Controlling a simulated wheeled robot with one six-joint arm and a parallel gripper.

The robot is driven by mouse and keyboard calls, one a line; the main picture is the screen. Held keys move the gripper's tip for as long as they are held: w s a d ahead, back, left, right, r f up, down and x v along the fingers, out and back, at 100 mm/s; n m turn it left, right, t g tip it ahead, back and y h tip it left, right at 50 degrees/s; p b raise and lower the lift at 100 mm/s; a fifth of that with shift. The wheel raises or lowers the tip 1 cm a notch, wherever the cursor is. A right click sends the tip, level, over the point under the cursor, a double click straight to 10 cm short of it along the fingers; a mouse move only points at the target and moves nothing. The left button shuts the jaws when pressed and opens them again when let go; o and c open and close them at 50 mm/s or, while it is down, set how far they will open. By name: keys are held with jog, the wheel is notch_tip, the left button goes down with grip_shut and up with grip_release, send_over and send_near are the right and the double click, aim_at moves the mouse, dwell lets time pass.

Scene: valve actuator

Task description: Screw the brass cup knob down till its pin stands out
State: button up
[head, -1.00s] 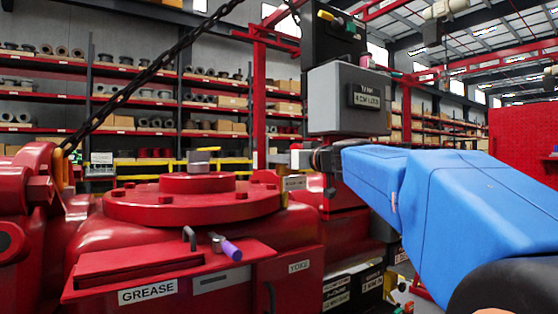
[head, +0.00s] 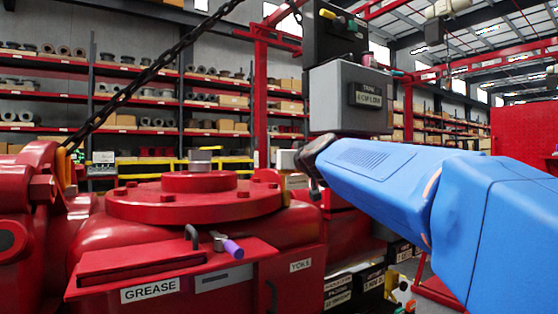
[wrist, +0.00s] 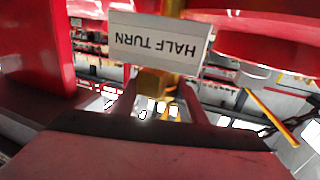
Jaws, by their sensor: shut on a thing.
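In the wrist view a small brass-coloured piece (wrist: 153,82), which looks like the brass cup knob, sits between the two fingers of my gripper (wrist: 157,95). The gripper is shut on it. A white HALF TURN label (wrist: 160,38) stands upside down just above it in the picture. The knob's lower part is hidden by the gripper, and I cannot make out a pin. In the head view my blue arm reaches in from the right. Its dark wrist ends beside the red actuator body (head: 95,235), under the grey box; the fingers and knob cannot be made out there.
The grey box (head: 350,98) hangs close above my wrist. A round red flange (head: 195,203) carries a grey cylinder (head: 200,158). A purple-handled tool (head: 232,247) lies on the front ledge. A dark chain (head: 160,70) crosses the upper left. Shelves stand behind.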

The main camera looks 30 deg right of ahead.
jog(key=shift+r, duration=0.3)
jog(key=o, duration=1.1)
jog(key=shift+c, duration=0.2)
jog(key=v, duration=1.7)
jog(key=shift+s+f, duration=0.2)
